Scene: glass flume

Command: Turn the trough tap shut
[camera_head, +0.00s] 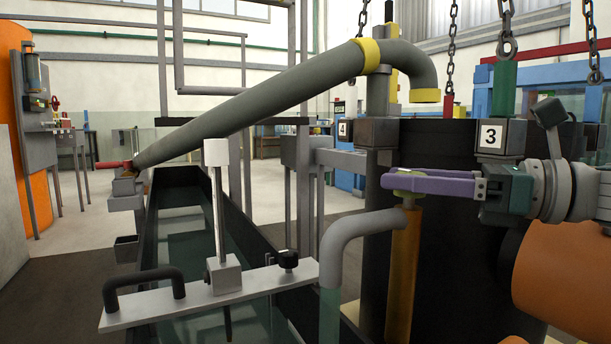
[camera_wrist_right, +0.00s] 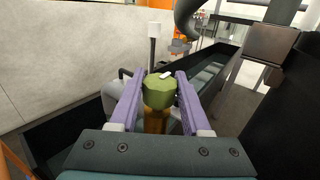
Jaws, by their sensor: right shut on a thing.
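The trough tap has a green many-sided knob (camera_wrist_right: 158,97) with a small white mark on top. It sits on an upright orange-yellow pipe (camera_head: 403,275), beside a grey bent pipe (camera_head: 345,240). My right gripper (camera_head: 402,184) reaches in from the right, its purple fingers level. In the right wrist view the fingers lie on both sides of the knob and are shut on it. The fingers hide most of the knob in the head view. My left gripper is not in view.
The dark-walled glass trough (camera_head: 262,235) runs away to the left of the tap. A pale crossbar (camera_head: 200,302) with a black handle and an upright white-topped rod lies across it. A black tank (camera_head: 440,150) stands close behind the gripper. A large grey pipe (camera_head: 260,100) slopes overhead.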

